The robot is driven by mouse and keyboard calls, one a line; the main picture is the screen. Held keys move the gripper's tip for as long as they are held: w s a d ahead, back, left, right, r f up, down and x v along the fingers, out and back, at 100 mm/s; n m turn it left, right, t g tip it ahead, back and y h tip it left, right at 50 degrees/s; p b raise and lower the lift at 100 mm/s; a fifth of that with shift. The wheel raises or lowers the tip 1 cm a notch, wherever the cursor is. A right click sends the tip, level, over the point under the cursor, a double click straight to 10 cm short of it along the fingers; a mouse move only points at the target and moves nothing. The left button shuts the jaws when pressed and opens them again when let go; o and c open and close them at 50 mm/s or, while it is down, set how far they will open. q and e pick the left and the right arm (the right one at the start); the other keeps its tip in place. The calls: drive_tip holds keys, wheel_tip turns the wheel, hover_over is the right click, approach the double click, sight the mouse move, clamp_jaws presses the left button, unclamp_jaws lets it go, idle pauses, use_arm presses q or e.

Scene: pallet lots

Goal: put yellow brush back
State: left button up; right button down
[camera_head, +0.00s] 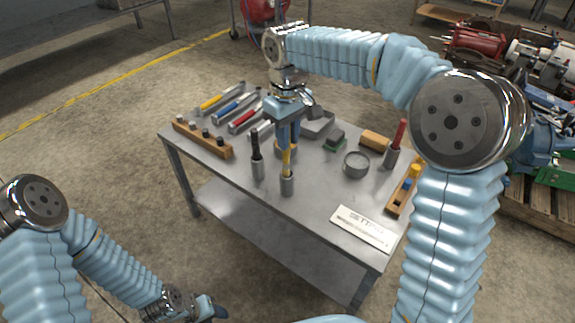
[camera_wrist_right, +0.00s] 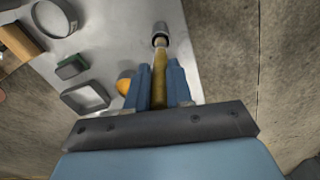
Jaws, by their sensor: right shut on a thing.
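The yellow brush (camera_head: 287,161) is upright in my right gripper (camera_head: 288,146), which is shut on its handle. In the right wrist view the yellow handle (camera_wrist_right: 159,82) runs between the two blue fingers (camera_wrist_right: 160,90). Its far end meets the mouth of a grey metal cup (camera_head: 287,186), also visible in the wrist view (camera_wrist_right: 160,32). The end appears to be at or inside the cup's mouth; how deep I cannot tell. My left gripper (camera_head: 207,309) is low at the bottom left, away from the table; its jaws are unclear.
A black-handled tool stands in a cup (camera_head: 257,170) just left. A red-handled one stands in another cup (camera_head: 391,160) at right. A round tin (camera_head: 356,165), a green-based block (camera_head: 335,139), a wooden rack (camera_head: 202,140) and a sign plate (camera_head: 363,229) are on the table.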

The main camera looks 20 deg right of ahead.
sight(288, 164)
drive_tip(key=shift+f, duration=3.1)
drive_tip(key=shift+f+b, duration=0.1)
drive_tip(key=shift+b, duration=0.2)
drive_tip(key=c, duration=1)
unclamp_jaws()
wheel_tip(288, 164, up, 12)
drive_tip(key=shift+r+p, duration=0.1)
drive_tip(key=shift+p, duration=0.85)
